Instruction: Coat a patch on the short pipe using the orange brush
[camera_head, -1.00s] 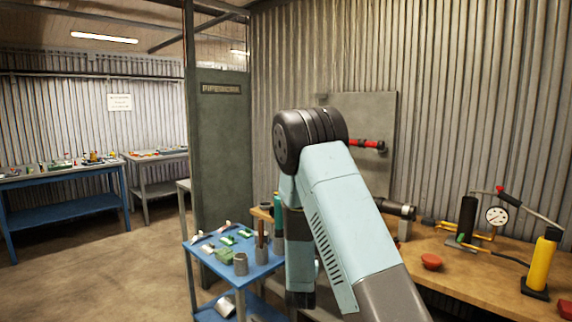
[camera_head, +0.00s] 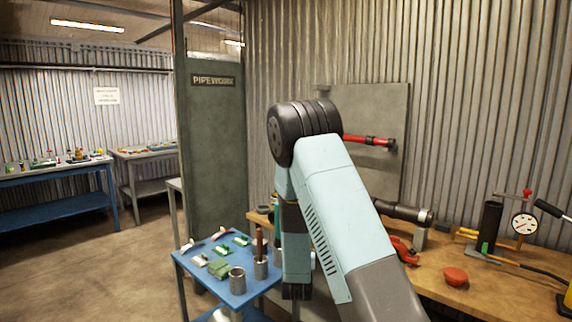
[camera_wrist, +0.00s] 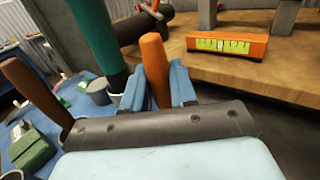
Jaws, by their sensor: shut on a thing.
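My gripper (camera_wrist: 156,82) is shut on the upright orange handle of the orange brush (camera_wrist: 154,58) in the wrist view. The bristle end is hidden behind my gripper's dark body. In the head view my arm hides the gripper and brush. A dark pipe piece (camera_head: 400,211) lies level above the workbench, partly behind my arm. A red pipe (camera_head: 371,140) sticks out by the grey wall panel. I cannot tell for sure which is the short pipe. A dark pipe also shows at the top of the wrist view (camera_wrist: 142,25).
A blue trolley (camera_head: 207,284) holds grey cups (camera_head: 237,281), a brown handle (camera_head: 259,243) in one, and small green items. The wooden workbench (camera_head: 480,288) carries a red lump (camera_head: 455,276) and a gauge (camera_head: 523,224). An orange level (camera_wrist: 228,45) lies near my gripper. Floor at left is clear.

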